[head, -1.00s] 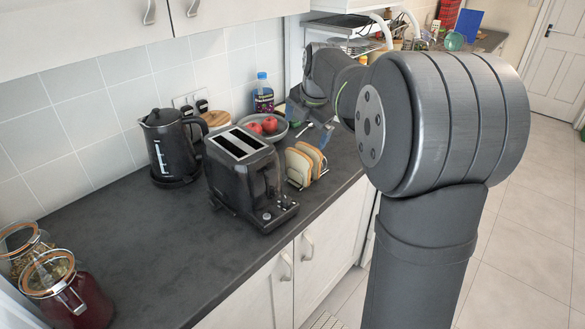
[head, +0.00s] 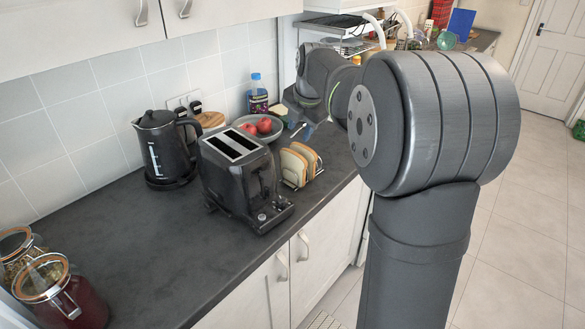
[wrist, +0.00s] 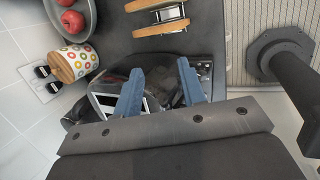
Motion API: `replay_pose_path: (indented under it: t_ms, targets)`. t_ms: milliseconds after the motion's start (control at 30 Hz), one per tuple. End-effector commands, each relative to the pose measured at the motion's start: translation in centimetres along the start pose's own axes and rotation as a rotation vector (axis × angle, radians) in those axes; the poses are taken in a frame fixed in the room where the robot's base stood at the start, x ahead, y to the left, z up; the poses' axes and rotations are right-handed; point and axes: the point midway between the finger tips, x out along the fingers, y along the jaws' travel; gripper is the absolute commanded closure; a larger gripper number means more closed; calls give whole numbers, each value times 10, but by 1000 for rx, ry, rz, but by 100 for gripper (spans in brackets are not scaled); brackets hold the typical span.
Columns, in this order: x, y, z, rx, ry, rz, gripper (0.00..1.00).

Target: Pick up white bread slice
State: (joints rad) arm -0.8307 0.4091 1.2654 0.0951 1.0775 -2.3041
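Two bread slices stand upright in a small rack on the counter, just right of the toaster. The nearer slice (head: 293,166) has a pale face and a tan crust; the farther slice (head: 308,156) is partly hidden behind it. In the wrist view both show edge-on from above, the lower slice (wrist: 160,27) and the upper slice (wrist: 149,4), with the metal rack (wrist: 170,14) between them. My gripper (wrist: 160,88) is open and empty, its blue fingers apart over the toaster area, clear of the bread. In the head view my gripper (head: 306,112) is above and behind the rack, partly hidden.
The black toaster (head: 240,185) stands left of the rack, with a kettle (head: 163,150) behind it. A bowl (head: 277,131) with red fruit is behind the rack. A patterned canister (wrist: 77,62) shows in the wrist view.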

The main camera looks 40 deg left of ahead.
Motion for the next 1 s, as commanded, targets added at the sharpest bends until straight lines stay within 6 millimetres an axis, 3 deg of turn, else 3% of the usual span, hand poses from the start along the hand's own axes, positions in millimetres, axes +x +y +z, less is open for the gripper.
replay_pose_path:
  t_ms: [133, 267, 733, 1000]
  targets:
    - [0, 0, 2, 71, 8, 0, 63]
    - [-2, -1, 9, 285, 33, -3, 63]
    - [-14, -3, 37, 1352, 162, -88, 63]
    - [-15, -3, 42, 1608, 189, -130, 63]
